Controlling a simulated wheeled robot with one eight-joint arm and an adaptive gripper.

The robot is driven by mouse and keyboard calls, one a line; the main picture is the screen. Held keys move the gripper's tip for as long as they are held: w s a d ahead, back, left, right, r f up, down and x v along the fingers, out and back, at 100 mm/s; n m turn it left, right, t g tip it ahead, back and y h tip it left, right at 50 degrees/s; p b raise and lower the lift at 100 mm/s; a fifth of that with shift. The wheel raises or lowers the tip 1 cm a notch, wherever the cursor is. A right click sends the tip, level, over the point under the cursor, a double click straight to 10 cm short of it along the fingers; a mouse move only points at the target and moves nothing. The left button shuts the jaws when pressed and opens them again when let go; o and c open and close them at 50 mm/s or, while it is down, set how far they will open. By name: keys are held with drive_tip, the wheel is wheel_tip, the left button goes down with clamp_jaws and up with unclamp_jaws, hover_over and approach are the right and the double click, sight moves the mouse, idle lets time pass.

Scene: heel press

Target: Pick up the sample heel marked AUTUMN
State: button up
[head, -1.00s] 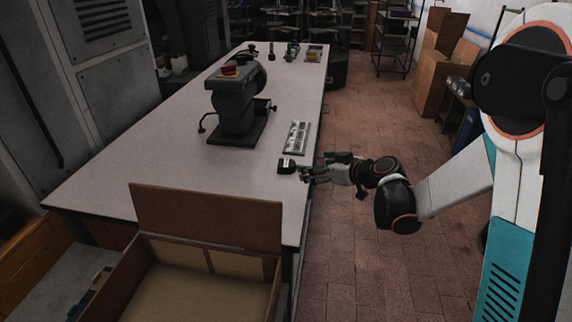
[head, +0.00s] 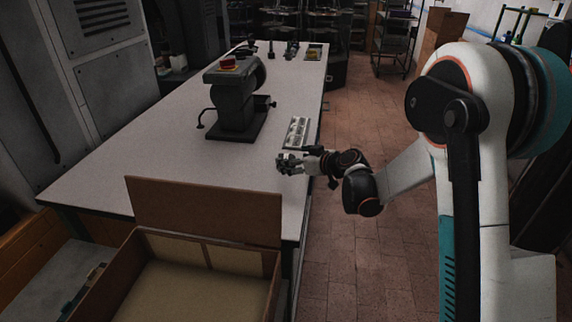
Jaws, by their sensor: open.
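A small dark block with a light label, seen a second ago near the table's right edge, is now mostly hidden behind my gripper (head: 283,163). I cannot read any marking on it at this size. My gripper is open and reaches in from the right over the table (head: 185,165), with its fingers around or just above the block's place. I cannot tell whether the fingers touch it.
A light metal tray or plate (head: 297,132) lies just behind my gripper. A dark press with a red button (head: 236,100) stands beyond it on the left. An open cardboard box (head: 205,201) stands at the near edge.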

drive_tip(key=x, duration=0.1)
drive_tip(key=b+x, duration=0.1)
drive_tip(key=shift+w+a+f, duration=0.15)
drive_tip(key=shift+a+f, duration=0.1)
drive_tip(key=shift+f, duration=0.2)
drive_tip(key=shift+w+a, duration=0.2)
drive_tip(key=shift+w, duration=0.1)
drive_tip(key=c, duration=1.2)
drive_tip(key=shift+r, duration=0.1)
